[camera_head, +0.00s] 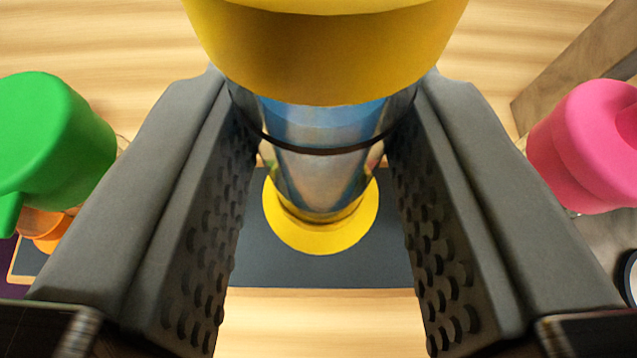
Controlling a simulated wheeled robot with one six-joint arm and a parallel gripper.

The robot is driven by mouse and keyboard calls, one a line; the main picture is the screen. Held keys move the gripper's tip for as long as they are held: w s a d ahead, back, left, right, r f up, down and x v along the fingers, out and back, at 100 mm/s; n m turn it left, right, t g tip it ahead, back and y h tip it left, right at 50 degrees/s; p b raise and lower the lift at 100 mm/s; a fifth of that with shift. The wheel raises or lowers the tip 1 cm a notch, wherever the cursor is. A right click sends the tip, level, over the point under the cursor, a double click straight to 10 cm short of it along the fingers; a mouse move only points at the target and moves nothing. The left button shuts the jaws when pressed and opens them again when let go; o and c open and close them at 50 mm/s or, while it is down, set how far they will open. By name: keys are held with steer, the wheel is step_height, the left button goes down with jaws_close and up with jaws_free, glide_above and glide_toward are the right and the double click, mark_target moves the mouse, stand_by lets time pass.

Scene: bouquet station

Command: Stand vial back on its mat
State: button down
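The vial (322,178) has a clear, shiny body, a dark ring, a wide yellow top (325,50) and a round yellow base (321,237). It stands roughly upright between the two grey, studded fingers of my gripper (320,125). The fingers meet the body on its left and right sides, just below the yellow top, and look shut on it. The yellow base is seen over the dark mat (275,270), near its middle. I cannot tell whether the base touches the mat. The top hides the mat's far part, and the fingers hide its sides.
A green-topped object (55,135) with an orange lower part stands at the left. A pink-topped object (590,145) stands at the right. A wooden wall or block (575,75) is behind it. A dark round rim shows at the lower right edge. Bare light wood lies in front of the mat.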

mark_target(322, 226)
steer(key=shift+f, duration=2.15)
steer(key=shift+f, duration=0.15)
steer(key=c, duration=1.1)
jaws_free()
steer(key=v, duration=1.2)
steer(key=shift+s, duration=0.1)
